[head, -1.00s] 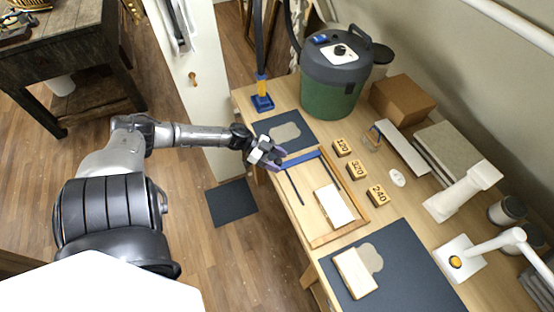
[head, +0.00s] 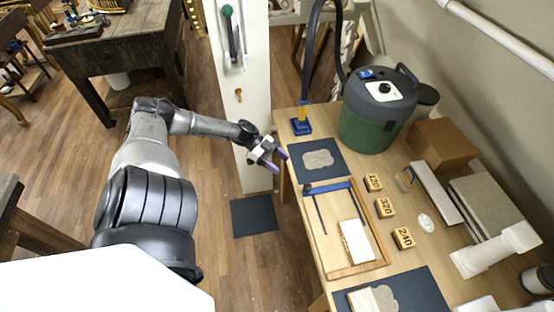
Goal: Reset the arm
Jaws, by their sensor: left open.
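My left gripper (head: 275,161) is at the end of my left arm, which comes in from the left in the head view. Its two fingers are apart with nothing between them. It hangs beside the left edge of the wooden workbench (head: 296,215), near the dark mat (head: 335,168) with a pale grey ornate piece (head: 318,159) on it. I cannot tell whether the fingers touch the bench edge. My right gripper is not in view.
A green vacuum canister (head: 372,130) with a hose stands at the back of the bench. A wooden frame (head: 357,268) holds a white block (head: 357,241). Number blocks (head: 385,208) stand to its right. A white post (head: 243,80) rises behind my gripper.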

